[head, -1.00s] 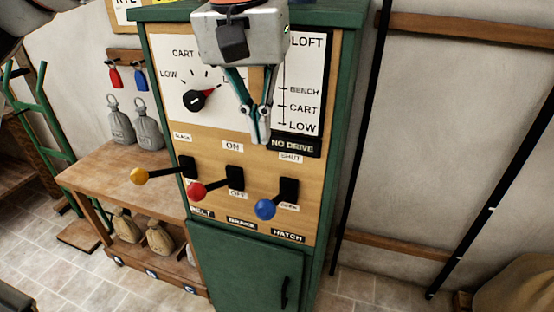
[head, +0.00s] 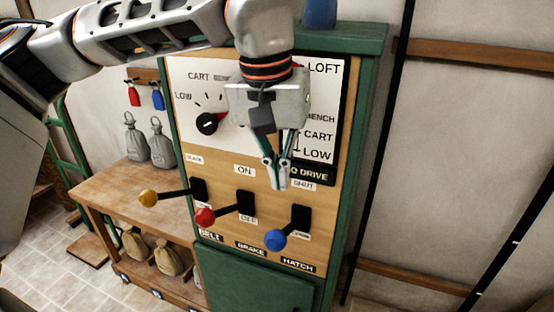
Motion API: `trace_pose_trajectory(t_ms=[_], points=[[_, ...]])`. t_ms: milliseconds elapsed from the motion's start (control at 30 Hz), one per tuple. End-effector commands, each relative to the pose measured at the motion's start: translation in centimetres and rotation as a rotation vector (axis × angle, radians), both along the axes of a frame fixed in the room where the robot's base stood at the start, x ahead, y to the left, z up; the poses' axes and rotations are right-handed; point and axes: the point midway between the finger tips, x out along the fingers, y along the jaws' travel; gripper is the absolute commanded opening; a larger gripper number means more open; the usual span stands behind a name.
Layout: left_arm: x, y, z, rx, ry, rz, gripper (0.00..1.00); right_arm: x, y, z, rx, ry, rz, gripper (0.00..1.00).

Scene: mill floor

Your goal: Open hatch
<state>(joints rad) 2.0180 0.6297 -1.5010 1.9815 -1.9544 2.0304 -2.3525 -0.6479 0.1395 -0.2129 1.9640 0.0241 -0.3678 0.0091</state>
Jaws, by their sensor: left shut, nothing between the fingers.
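The hatch lever with a blue knob (head: 275,240) is at the right of the control panel (head: 215,262), above the HATCH label (head: 297,266). It slopes out and down from its black slot plate, between the SHUT label above and a lower label partly hidden by the lever. My left gripper (head: 281,187) is shut and empty, pointing down in front of the panel. Its fingertips are above the blue knob, near the SHUT label, and apart from the knob. My right gripper is not in view.
The brake lever with a red knob (head: 205,217) and the belt lever with a yellow knob (head: 148,198) stick out to the left. A dial (head: 207,122) is above them. A wooden bench (head: 110,183) with grey weights (head: 160,147) stands at the left.

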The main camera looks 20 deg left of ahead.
Motion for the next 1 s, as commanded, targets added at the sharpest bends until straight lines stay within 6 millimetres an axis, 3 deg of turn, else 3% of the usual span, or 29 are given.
trace_pose_trajectory(t_ms=[200,500,1000], points=[[0.6,-0.2,-4.3,0.000,0.005,0.000,0.00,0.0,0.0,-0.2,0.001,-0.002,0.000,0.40],[-2.6,-0.5,-5.4,-0.001,0.002,-0.001,0.00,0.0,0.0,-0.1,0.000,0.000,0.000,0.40],[-2.9,-0.5,-5.6,-0.001,-0.001,0.001,0.00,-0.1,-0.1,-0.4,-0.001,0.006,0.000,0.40]])
